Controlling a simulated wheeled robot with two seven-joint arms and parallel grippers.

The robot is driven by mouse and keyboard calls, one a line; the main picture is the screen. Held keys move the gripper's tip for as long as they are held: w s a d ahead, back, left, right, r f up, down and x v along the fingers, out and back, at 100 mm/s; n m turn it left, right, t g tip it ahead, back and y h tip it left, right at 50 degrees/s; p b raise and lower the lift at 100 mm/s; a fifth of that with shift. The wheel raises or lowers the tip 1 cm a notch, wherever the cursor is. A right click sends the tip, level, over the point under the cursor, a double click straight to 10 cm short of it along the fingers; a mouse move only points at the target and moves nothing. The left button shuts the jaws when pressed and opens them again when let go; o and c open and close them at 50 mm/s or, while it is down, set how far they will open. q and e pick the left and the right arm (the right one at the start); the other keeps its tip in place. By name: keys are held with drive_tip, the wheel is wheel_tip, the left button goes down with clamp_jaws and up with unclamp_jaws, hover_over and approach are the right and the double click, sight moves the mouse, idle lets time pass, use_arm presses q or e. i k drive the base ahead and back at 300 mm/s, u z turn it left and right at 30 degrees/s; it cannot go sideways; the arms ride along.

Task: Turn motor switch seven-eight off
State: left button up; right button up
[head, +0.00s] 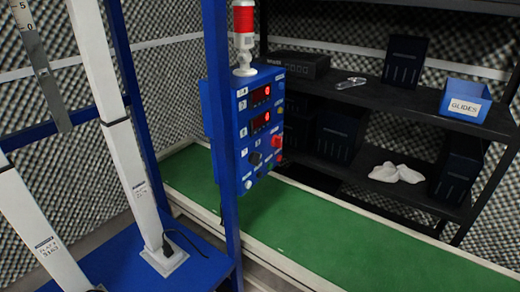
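A blue control box (242,118) is fixed to a blue upright post near the middle of the head view. Its face has two red digital displays, an upper one (261,95) and a lower one (261,121). Below them are several small controls, among them a black knob (255,158), a red button (277,141) and a white button (248,184). The labels are too small to read, so I cannot tell which control is motor switch seven-eight or how it is set. Neither of my grippers is in view.
A red and white signal lamp (243,35) stands on top of the box. A green belt (330,238) runs behind the post. Dark shelves (400,108) at the right hold bins, including a blue "GLIDES" bin (465,100). White columns (122,150) and a blue frame stand at the left.

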sight(276, 141)
drive_tip(key=z, duration=0.55)
drive_tip(key=k, duration=1.3)
drive_tip(key=z, duration=0.55)
drive_tip(key=i, duration=1.4)
drive_tip(key=u, duration=1.3)
drive_tip(key=i, duration=0.8)
drive_tip(key=u, duration=0.75)
